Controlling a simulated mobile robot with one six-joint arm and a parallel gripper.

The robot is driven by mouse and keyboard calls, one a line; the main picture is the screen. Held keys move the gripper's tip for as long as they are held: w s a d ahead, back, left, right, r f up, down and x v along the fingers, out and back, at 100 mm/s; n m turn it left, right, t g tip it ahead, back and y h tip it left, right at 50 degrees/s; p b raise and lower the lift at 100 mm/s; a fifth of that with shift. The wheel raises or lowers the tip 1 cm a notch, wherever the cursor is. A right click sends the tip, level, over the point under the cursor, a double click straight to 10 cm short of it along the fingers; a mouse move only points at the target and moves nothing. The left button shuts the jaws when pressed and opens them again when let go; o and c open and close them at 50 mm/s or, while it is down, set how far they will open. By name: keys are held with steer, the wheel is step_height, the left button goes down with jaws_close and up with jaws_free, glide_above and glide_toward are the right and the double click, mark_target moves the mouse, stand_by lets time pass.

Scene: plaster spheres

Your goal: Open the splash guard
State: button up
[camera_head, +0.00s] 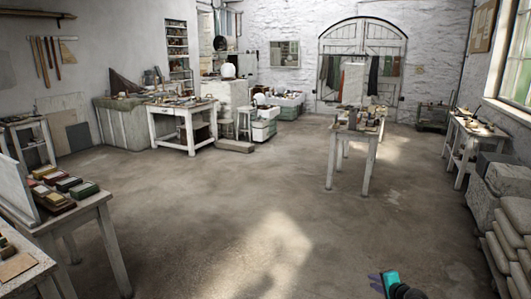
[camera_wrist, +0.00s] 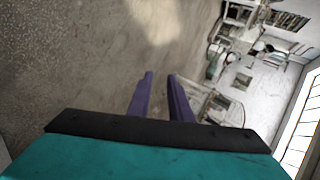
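I cannot pick out a splash guard with certainty in either view. A low white and green unit (camera_head: 264,126) stands at the back center, too small to show any guard clearly. My gripper (camera_wrist: 160,74) shows two purple fingers with a gap between them, open and empty over bare floor. Its teal body (camera_head: 390,280) also shows at the bottom of the head view, far from the furniture.
A small white table (camera_head: 356,136) with tools stands at mid right. A white workbench (camera_head: 180,108) stands back left. The near left table (camera_head: 80,206) and the stacked sacks and stone blocks (camera_head: 508,222) flank the sides. The concrete floor (camera_head: 235,205) between is clear.

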steer(key=s+a+f+n+g+y, duration=0.1)
steer(key=s+a+f+n+g, duration=0.15)
steer(key=a+f, duration=0.5)
steer(key=s+a+f+n+g+y, duration=0.1)
steer(key=s+a+f, duration=0.35)
steer(key=a, duration=0.55)
steer(key=s+a+f+n+g+y, duration=0.1)
steer(key=s+a+f+n+g, duration=0.35)
steer(key=s+a+f, duration=0.7)
steer(key=s+a+f+n+g+h, duration=0.1)
steer(key=s+a+f+n+g, duration=0.15)
steer(key=s, duration=0.75)
steer(key=s+a+f+n+g+h, duration=0.1)
steer(key=s+a+f+n+g, duration=0.15)
steer(key=s, duration=0.65)
steer(key=s+d+r+n+g+h, duration=0.1)
steer(key=s+d+n+g+h, duration=0.1)
steer(key=s+d+g, duration=0.2)
steer(key=s+d, duration=0.3)
steer(key=s, duration=0.3)
steer(key=shift+r+h, duration=0.15)
steer(key=shift+h, duration=0.15)
steer(key=shift+d, duration=0.1)
jaws_close()
